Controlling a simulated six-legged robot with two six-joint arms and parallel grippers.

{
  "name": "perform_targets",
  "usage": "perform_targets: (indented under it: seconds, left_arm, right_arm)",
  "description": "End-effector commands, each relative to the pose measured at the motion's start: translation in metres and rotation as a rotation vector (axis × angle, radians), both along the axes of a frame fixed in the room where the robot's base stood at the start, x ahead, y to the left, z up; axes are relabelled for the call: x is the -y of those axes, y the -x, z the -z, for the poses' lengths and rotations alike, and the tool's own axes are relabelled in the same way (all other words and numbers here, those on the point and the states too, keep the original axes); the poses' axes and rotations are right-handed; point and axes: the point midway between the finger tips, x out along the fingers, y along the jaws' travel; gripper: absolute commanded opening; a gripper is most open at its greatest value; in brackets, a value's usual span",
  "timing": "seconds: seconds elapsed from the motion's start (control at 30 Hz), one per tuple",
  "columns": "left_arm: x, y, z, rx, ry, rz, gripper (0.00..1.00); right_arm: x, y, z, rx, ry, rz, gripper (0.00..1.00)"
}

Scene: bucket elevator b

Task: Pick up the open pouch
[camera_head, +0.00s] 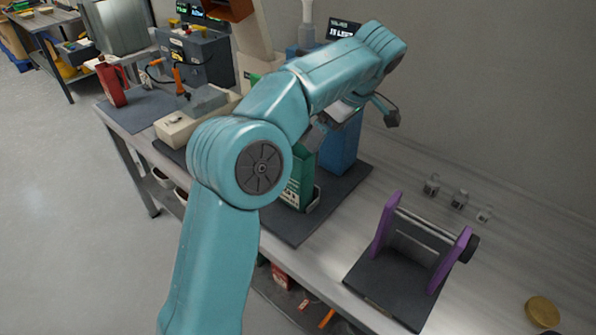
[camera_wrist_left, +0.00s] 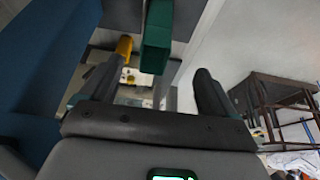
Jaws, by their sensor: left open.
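A green pouch (camera_head: 299,190) stands upright in a low light holder on the dark mat in the head view. My left arm hides its upper part, so I cannot see its opening. My left gripper (camera_head: 318,133) is just above the pouch, partly hidden by its own arm. In the left wrist view, my left gripper (camera_wrist_left: 160,75) has its dark fingers apart. A green piece (camera_wrist_left: 156,40), apparently the pouch, shows between and beyond the fingers. I cannot tell whether they touch it. My right gripper is in neither view.
A blue container (camera_head: 342,148) stands close behind the pouch. A purple-sided stand with a roller (camera_head: 423,235) is at the right of the bench, with several small clear pieces behind it. A red jug (camera_head: 112,84) stands at the far left. Bare bench lies right of the mat.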

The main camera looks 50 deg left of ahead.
Motion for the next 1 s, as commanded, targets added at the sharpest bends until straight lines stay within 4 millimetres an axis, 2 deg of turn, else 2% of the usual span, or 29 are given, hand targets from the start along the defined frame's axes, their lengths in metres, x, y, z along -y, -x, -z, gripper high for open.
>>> perform_targets:
  seconds: [0.03, 0.1, 0.3, 0.57, 0.8, 1.0]
  left_arm:
    - [-0.006, 0.002, 0.015, -0.004, -0.001, -0.004, 0.89]
    - [-0.012, 0.003, 0.031, -0.005, 0.001, -0.002, 0.89]
    - [-0.027, 0.004, 0.066, -0.002, -0.001, -0.002, 0.89]
    - [-0.035, 0.002, 0.086, -0.003, -0.001, 0.000, 0.89]
    - [-0.049, -0.001, 0.120, -0.003, 0.000, -0.001, 0.89]
    - [-0.051, -0.001, 0.126, 0.000, 0.000, 0.000, 0.89]
  right_arm:
    - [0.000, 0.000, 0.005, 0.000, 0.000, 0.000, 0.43]
    - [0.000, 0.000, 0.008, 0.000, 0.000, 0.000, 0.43]
    - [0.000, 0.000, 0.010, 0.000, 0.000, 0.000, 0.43]
    - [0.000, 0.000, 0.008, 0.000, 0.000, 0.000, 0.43]
    - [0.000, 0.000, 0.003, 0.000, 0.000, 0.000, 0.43]
    - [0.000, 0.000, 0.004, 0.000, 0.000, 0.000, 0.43]
